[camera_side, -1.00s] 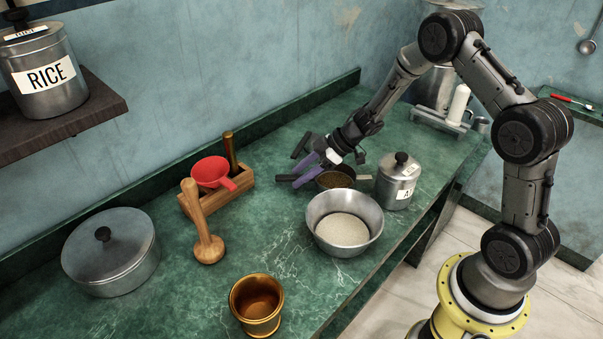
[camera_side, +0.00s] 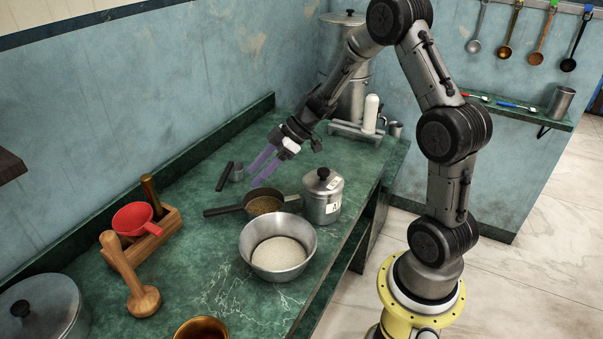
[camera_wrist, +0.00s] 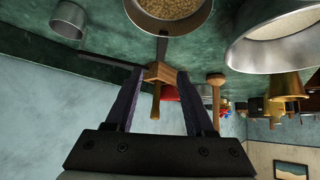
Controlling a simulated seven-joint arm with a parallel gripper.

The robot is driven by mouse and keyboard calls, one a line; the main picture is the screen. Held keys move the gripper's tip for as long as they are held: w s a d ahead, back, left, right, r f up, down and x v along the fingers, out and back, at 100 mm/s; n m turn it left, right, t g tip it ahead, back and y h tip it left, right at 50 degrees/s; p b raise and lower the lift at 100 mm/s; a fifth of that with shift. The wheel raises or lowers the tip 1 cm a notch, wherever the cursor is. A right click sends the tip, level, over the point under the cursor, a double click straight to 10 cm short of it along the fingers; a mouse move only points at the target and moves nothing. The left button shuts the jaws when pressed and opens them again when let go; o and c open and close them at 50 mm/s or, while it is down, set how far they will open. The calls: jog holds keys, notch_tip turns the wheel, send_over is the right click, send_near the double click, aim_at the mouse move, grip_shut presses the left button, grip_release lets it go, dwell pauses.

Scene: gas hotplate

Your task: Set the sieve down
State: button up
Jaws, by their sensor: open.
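A round pan-like vessel (camera_side: 264,205) with a long dark handle and a brown, grainy-looking inside rests on the green counter; it seems to be the sieve, but I cannot tell mesh from grain. It also shows at the top of the wrist view (camera_wrist: 172,12), handle pointing toward my fingers. My gripper (camera_side: 251,178), with purple fingers, is open and empty, behind and above the handle, apart from it. In the wrist view, the fingers (camera_wrist: 160,76) are spread with nothing held between them.
A metal bowl (camera_side: 248,248) of pale grain stands in front of the vessel, a lidded canister (camera_side: 322,200) to its right. A small cup (camera_side: 237,173) with a dark handle lies behind.

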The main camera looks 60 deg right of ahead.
notch_tip(320, 180, up, 13)
jog(key=w+d+m+t+h, duration=0.3)
jog(key=t+h, duration=0.2)
jog(key=h, duration=0.1)
jog(key=s+r+m+h, duration=0.3)
jog(key=s+r, duration=0.2)
jog(key=s, duration=0.1)
jog(key=s+a+f+m+g+y, duration=0.1)
jog(key=s+a+g, duration=0.1)
jog(key=s, duration=0.6)
jog(key=s+a+f+m+g+y, duration=0.1)
jog(key=s+a+g, duration=0.1)
jog(key=s+a, duration=0.3)
jog(key=s+a+f+m+g, duration=0.1)
jog(key=s+a+f, duration=0.1)
jog(key=s, duration=0.8)
jog(key=shift+s+a+g+y, duration=0.35)
jog(key=shift+a+g+y, duration=0.05)
jog(key=shift+a, duration=0.5)
